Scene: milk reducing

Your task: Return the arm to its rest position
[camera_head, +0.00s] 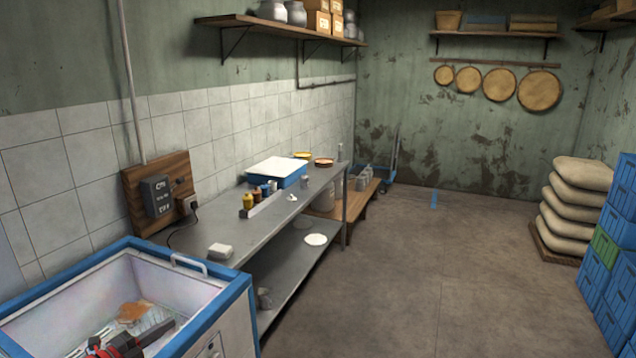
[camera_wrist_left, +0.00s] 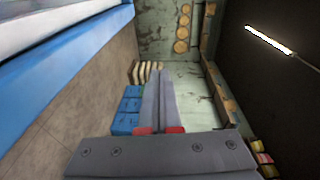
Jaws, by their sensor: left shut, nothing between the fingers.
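My left gripper (camera_head: 168,325) shows at the bottom left of the head view, black with red parts and grey fingers, over the open chest freezer (camera_head: 235,284). Its fingers point to the right. In the left wrist view the two grey fingers (camera_wrist_left: 160,78) lie together, shut, with nothing between them. Most of the left arm is out of view. My right gripper is not in view.
An orange-brown item (camera_head: 132,312) lies in the freezer, whose blue rim is close to the gripper. A metal table (camera_head: 240,225) stands behind it, with a blue-and-white container (camera_head: 277,170). Blue crates (camera_head: 618,270) and stacked sacks (camera_head: 574,205) stand right. The middle floor is clear.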

